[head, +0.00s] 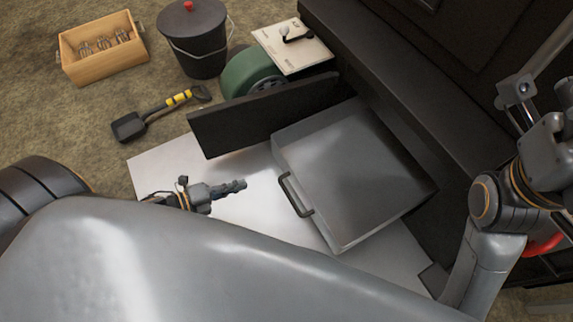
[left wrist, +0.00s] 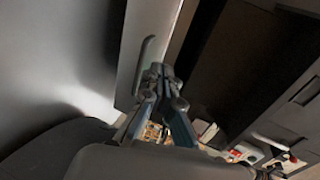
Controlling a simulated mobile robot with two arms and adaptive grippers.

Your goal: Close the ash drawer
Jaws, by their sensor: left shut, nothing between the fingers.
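The ash drawer (head: 350,178) is a grey metal tray pulled out from the black evaporator base. It has a dark bar handle (head: 295,195) on its front. My left gripper (head: 240,184) is shut and empty, in front of the drawer and apart from the handle in the head view. In the left wrist view the handle (left wrist: 145,62) shows just beyond the shut fingers (left wrist: 160,75); I cannot tell there whether they touch. My right arm (head: 500,200) is at the right edge; its gripper's fingertips do not show.
A black door panel (head: 262,115) stands open beside the drawer. A pale floor plate (head: 165,165) lies below. A shovel (head: 155,115), a lidded black bucket (head: 195,40), a wooden crate (head: 100,48) and a green wheel-like object (head: 248,72) are at the upper left.

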